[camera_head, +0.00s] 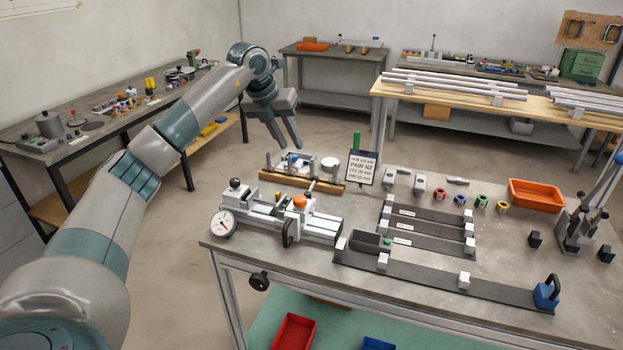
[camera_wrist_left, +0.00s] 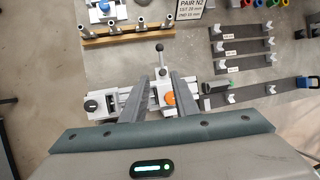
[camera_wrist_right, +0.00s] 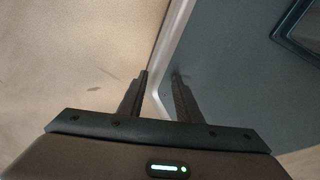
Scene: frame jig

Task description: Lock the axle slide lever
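The slide jig (camera_head: 320,228) sits at the left end of the near table, with an orange knob (camera_head: 300,202) on its carriage. In the left wrist view, a lever (camera_wrist_left: 160,62) with a metal stem and dark round knob points toward the top of the picture from the carriage. I cannot clearly pick it out in the head view. My left gripper (camera_head: 286,146) is in the air by the jig, pointing down, fingers apart and empty; its fingers (camera_wrist_left: 154,76) overlap the jig in its wrist view. My right gripper (camera_wrist_right: 160,74) is open and empty, away from the jig.
A dial gauge (camera_head: 223,224) stands at the jig's left end. A wooden rack with pegs (camera_head: 300,181) lies behind it, and a sign (camera_head: 362,167) stands nearby. Dark rails (camera_head: 430,278) and an orange bin (camera_head: 536,195) lie to the right. My right wrist view shows a blue-grey panel (camera_wrist_right: 240,70).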

